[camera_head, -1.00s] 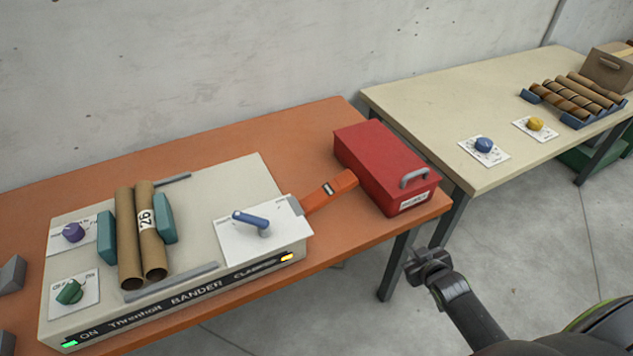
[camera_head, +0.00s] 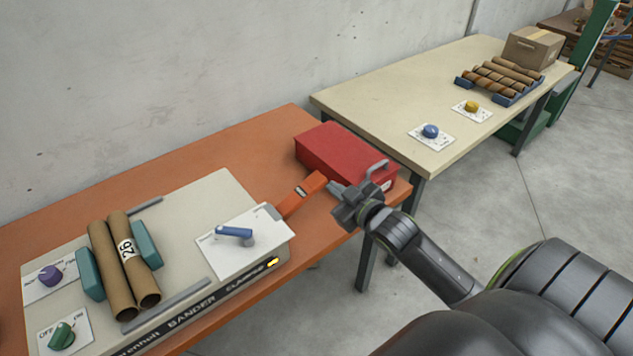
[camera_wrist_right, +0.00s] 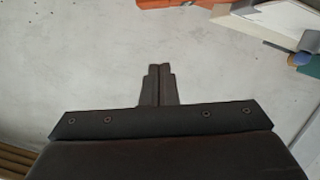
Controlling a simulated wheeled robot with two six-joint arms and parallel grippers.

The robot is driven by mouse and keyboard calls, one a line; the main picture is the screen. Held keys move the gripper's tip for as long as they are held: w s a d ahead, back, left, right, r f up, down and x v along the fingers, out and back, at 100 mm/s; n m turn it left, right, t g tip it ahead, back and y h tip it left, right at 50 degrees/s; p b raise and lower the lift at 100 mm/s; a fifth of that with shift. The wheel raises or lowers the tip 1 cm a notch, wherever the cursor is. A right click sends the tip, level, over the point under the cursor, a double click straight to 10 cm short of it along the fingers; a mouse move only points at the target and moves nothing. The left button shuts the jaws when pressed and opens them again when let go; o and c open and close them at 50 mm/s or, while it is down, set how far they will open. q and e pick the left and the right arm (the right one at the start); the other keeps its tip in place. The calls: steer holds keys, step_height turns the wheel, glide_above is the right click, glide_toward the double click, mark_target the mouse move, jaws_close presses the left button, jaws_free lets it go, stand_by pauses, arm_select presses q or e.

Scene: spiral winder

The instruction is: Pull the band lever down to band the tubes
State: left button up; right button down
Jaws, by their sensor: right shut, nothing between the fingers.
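The bander (camera_head: 190,240) is a pale machine on the orange table. An orange lever (camera_head: 303,194), which I take as the band lever, sticks up and out from its right end. Two brown tubes (camera_head: 112,255), one labelled, lie side by side between teal clamp blocks (camera_head: 147,245). A blue-handled lever (camera_head: 234,232) sits on a white plate. My right gripper (camera_head: 333,187) is just right of the orange lever's tip, apparently close to it; contact cannot be told. Its fingers (camera_wrist_right: 157,72) are shut and empty. My left gripper is out of view.
A red box (camera_head: 338,153) with a grey handle stands right behind my right gripper. Purple (camera_head: 50,275) and green (camera_head: 62,336) knobs are on the bander's left. A yellow light (camera_head: 272,263) glows by "CLAMPED". A beige table (camera_head: 390,90) holds more tubes and a carton (camera_head: 533,47).

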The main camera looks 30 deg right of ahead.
steer(key=p, duration=0.1)
glide_above(300, 196)
steer(key=s+d, duration=0.2)
steer(key=d, duration=0.1)
step_height(300, 196, down, 2)
steer(key=shift+w+d+f, duration=0.1)
steer(key=shift+d+f, duration=0.15)
steer(key=shift+f, duration=0.45)
steer(key=shift+s+d+f, duration=0.1)
steer(key=shift+d+f, duration=0.15)
steer(key=shift+f, duration=0.4)
steer(key=shift+w+d+f, duration=0.1)
steer(key=shift+d+f, duration=0.15)
steer(key=shift+f, duration=0.45)
